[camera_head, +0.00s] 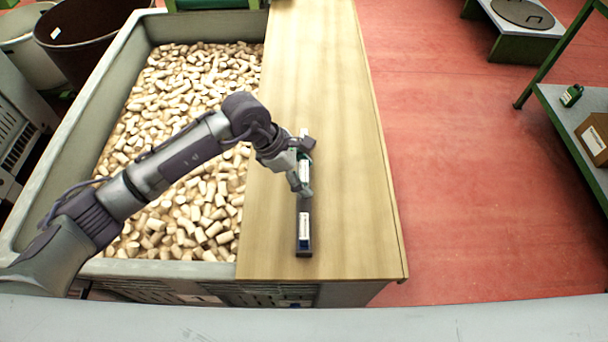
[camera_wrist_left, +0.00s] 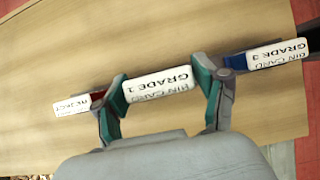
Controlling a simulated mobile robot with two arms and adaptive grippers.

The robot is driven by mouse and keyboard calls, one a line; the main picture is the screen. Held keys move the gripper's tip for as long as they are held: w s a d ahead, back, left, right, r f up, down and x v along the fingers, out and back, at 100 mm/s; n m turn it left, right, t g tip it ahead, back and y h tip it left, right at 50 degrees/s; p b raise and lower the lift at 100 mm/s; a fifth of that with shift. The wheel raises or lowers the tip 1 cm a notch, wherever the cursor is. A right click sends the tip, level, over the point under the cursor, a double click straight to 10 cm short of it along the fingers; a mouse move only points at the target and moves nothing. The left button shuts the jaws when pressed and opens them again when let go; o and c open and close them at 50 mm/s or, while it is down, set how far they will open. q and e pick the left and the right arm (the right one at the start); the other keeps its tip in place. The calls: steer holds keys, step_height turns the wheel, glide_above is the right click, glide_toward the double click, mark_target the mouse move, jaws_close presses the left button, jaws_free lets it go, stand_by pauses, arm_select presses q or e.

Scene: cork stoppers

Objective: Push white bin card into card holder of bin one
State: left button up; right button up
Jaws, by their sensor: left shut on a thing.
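A white bin card printed GRADE 1 (camera_wrist_left: 158,86) lies between the green fingertips of my left gripper (camera_wrist_left: 165,92) in the left wrist view. The gripper is shut on the card's two ends. In the head view my left gripper (camera_head: 303,176) is over the wooden board, at a narrow dark rack (camera_head: 304,247). I cannot tell whether the card is clear of the rack. A card holder of bin one cannot be made out clearly. My right gripper is not in view.
Other white cards, one printed GRADE 3 (camera_wrist_left: 277,56) and one REJECT (camera_wrist_left: 72,105), sit on either side of the held card. The wooden board (camera_head: 325,60) covers the right part of a grey bin (camera_head: 120,62) full of corks (camera_head: 205,85). Red floor lies right.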

mark_target(303, 170)
arm_select(q)
steer(key=shift+r+p, duration=0.85)
steer(key=shift+r, duration=1.25)
